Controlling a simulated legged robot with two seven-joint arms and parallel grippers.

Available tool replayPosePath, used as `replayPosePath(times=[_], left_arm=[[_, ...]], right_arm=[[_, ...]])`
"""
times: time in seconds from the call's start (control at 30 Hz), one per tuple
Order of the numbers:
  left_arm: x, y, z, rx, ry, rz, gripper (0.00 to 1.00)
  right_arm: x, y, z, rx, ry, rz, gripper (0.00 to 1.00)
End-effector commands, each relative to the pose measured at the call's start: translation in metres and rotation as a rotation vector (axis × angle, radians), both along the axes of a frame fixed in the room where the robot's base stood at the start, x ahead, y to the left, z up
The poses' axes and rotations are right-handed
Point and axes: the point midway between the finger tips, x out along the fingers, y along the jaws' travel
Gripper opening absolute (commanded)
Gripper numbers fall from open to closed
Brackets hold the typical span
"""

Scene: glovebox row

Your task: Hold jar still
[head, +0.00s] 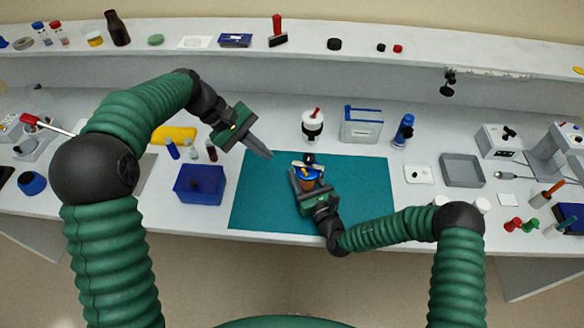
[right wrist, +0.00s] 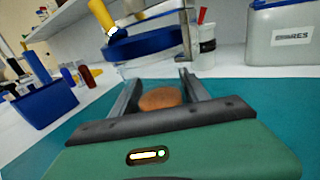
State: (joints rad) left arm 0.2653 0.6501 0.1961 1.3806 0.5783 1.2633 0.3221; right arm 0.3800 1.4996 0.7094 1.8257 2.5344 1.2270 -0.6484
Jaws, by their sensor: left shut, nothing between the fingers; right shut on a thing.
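The jar (head: 309,183) stands over the teal mat (head: 262,205), with orange-brown contents and blue at its top. In the right wrist view the clear jar has a wide blue band (right wrist: 145,46) at its top and a brown mass (right wrist: 160,98) inside. My right gripper (head: 307,176) is shut on the jar, one finger on each side. A yellow and white piece (right wrist: 103,16) shows above the blue band; I cannot tell whether it touches. My left gripper (head: 267,155) is shut and empty, left of and behind the jar, apart from it.
A white pot with black band and red top (head: 312,126) stands behind the mat. A blue bin (head: 200,184) is left of the mat, with small vials (head: 191,149) behind it. A clear box with blue rim (head: 361,125) is back right. The mat's right side is clear.

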Motion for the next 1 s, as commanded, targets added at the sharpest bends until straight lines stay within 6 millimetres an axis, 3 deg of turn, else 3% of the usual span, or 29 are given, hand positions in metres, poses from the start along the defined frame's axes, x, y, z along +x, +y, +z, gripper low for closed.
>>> replayPosePath(times=[0.2, 0.43, 0.6, 1.0], left_arm=[[-0.01, 0.01, 0.0, 0.03, 0.413, 0.591, 0.0], [-0.018, 0.018, -0.001, 0.031, 0.716, 1.04, 0.0], [-0.019, 0.019, -0.001, 0.028, 0.778, 1.136, 0.0], [-0.019, 0.013, -0.01, 0.029, 0.781, 1.133, 0.0]], right_arm=[[0.0, 0.0, -0.001, -0.002, 0.001, -0.001, 0.0], [0.0, 0.0, -0.001, -0.002, 0.001, -0.001, 0.0], [0.0, 0.0, -0.001, -0.001, 0.002, -0.001, 0.0], [0.0, 0.0, -0.001, 0.0, 0.001, -0.001, 0.0]])
